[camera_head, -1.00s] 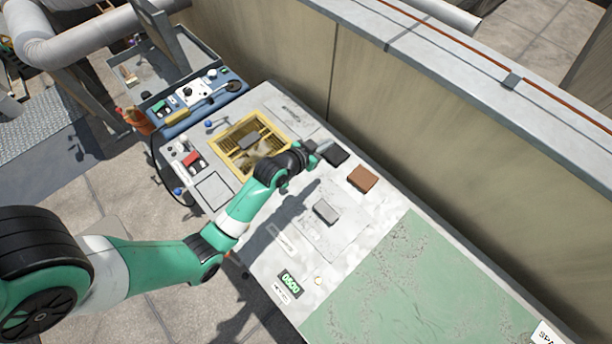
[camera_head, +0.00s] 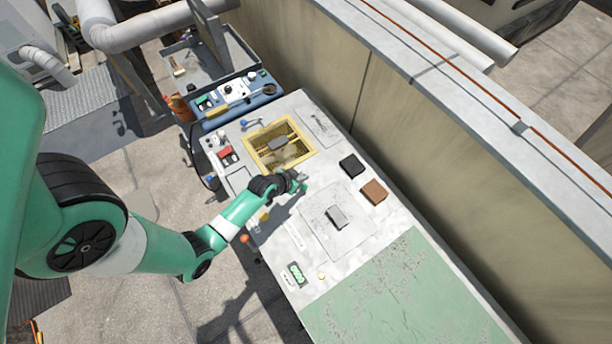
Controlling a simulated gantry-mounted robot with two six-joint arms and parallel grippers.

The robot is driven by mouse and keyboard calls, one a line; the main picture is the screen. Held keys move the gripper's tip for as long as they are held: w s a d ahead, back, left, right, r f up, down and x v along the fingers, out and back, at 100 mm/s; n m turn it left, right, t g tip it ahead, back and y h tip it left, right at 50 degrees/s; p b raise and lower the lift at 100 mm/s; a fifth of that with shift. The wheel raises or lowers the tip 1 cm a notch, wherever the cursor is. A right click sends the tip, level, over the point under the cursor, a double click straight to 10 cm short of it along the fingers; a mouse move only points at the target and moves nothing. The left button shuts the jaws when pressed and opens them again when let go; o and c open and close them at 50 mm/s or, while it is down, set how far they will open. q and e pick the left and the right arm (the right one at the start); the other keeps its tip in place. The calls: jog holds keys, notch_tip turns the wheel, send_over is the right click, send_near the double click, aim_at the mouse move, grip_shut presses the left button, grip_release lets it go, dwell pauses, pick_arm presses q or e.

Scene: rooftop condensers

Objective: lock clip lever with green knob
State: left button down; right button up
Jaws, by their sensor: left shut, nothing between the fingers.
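My left gripper (camera_head: 299,182) is shut and empty over the pale equipment top (camera_head: 290,215), just below the yellow-framed opening (camera_head: 279,147). I cannot clearly make out a green knob; a small green patch shows at the fingertips, and I cannot tell whether it is part of my gripper. A blue-knobbed lever (camera_head: 246,123) lies at the upper left of the opening. A yellow knob (camera_head: 264,217) and an orange-red knob (camera_head: 244,238) show along the near left edge, beside my left forearm. My right gripper is out of view.
A black block (camera_head: 351,166), a brown block (camera_head: 374,191) and a grey block (camera_head: 337,217) sit right of my gripper. A blue tray (camera_head: 240,97) with parts stands at the back left. A tall beige wall (camera_head: 420,150) runs along the right. A green surface (camera_head: 400,300) is clear.

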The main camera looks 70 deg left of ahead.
pick_arm(q)
jog(key=b+x, duration=0.4)
jog(key=x, duration=0.5)
jog(key=shift+f, duration=0.2)
jog(key=s, duration=0.1)
jog(key=s+d+p, duration=0.1)
jog(key=s, duration=0.1)
jog(key=shift+d+r, duration=0.1)
jog(key=shift+d, duration=0.25)
jog(key=shift+s+d, duration=0.2)
jog(key=shift+s, duration=0.15)
